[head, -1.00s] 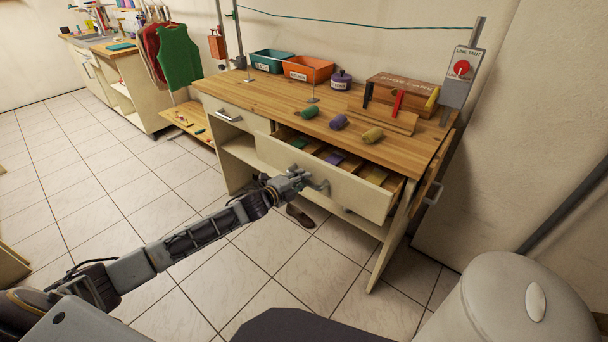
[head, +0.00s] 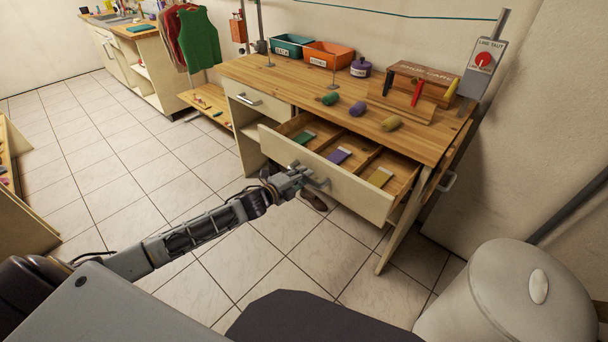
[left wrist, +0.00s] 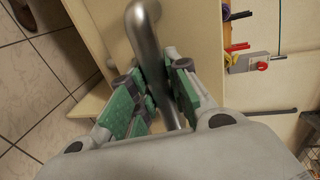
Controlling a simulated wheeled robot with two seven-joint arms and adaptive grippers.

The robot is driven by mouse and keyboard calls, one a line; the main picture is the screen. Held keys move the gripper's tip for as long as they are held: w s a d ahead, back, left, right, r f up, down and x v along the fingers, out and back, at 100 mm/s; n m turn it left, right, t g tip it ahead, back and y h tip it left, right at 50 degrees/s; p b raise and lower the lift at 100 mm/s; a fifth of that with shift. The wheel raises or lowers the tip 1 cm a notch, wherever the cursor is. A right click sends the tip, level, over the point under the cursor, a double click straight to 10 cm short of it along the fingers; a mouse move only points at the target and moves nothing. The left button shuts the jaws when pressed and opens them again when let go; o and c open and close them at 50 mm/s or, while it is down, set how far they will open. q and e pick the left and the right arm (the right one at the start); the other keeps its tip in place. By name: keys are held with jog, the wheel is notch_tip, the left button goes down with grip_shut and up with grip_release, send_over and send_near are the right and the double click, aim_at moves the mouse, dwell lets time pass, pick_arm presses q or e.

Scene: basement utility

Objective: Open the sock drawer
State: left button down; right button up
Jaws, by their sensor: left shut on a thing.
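The wide sock drawer (head: 335,186) sits under the wooden worktop and is pulled well out. Its inside shows compartments with a green card (head: 304,137), a purple card (head: 338,155) and a yellow card (head: 380,177). My left gripper (head: 304,176) is at the drawer front, shut on the drawer's metal bar handle. In the left wrist view the green-padded fingers (left wrist: 167,92) close around the grey handle (left wrist: 146,40). My right gripper is not in view.
Teal (head: 291,46) and orange (head: 328,55) bins stand behind. A grey lidded bin (head: 505,300) stands at lower right. Tiled floor at left is clear.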

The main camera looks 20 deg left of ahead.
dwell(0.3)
pick_arm(q)
jog(key=c, duration=1.3)
grip_release()
jog(key=shift+s, duration=0.1)
jog(key=shift+s+a, duration=0.1)
jog(key=shift+v, duration=5.75)
